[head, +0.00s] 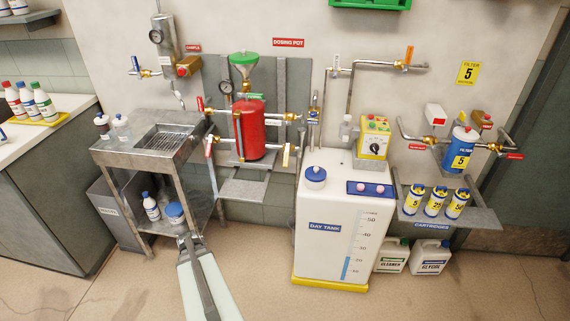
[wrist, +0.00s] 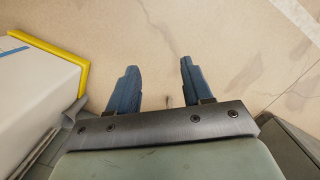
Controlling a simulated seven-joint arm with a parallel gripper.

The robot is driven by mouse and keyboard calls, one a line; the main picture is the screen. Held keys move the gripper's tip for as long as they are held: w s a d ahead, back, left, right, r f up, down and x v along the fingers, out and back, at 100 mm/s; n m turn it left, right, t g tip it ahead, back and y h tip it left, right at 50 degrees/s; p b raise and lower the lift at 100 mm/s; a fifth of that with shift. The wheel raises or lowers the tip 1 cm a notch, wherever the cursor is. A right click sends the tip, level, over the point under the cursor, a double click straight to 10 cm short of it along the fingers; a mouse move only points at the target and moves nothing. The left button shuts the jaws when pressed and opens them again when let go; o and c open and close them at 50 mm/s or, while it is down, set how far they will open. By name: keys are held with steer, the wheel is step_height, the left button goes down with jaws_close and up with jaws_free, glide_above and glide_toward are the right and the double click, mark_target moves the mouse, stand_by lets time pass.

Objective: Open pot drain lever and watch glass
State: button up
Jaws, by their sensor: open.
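The red dosing pot (head: 250,130) hangs on the wall under the DOSING POT sign, with a green funnel (head: 244,58) above. Pipes with several levers surround it. My gripper (head: 187,238) is low in front of the sink stand, well apart from the pot. In the wrist view its fingers (wrist: 156,75) are apart, with only floor between them.
The white day tank (head: 335,250) stands right of my gripper on a yellow base. A cartridge shelf (head: 470,218) is at the right. The front floor is clear.

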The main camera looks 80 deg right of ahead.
steer(key=s+d+r+m+h, duration=0.1)
steer(key=s+d+r, duration=0.15)
steer(key=d, duration=0.35)
steer(key=s+d+r+m, duration=0.1)
steer(key=d+r, duration=0.2)
steer(key=d, duration=0.2)
steer(key=m+t+h, duration=0.1)
steer(key=m+h, duration=0.4)
glide_toward(286, 156)
steer(key=a+r, duration=0.2)
steer(key=a, duration=0.2)
steer(key=x, duration=0.4)
steer(key=d+x, duration=0.1)
steer(key=x, duration=0.4)
steer(key=d+r+x, duration=0.1)
steer(key=x, duration=0.3)
steer(key=shift+d+f, duration=0.35)
steer(key=shift+d, duration=0.05)
jaws_close()
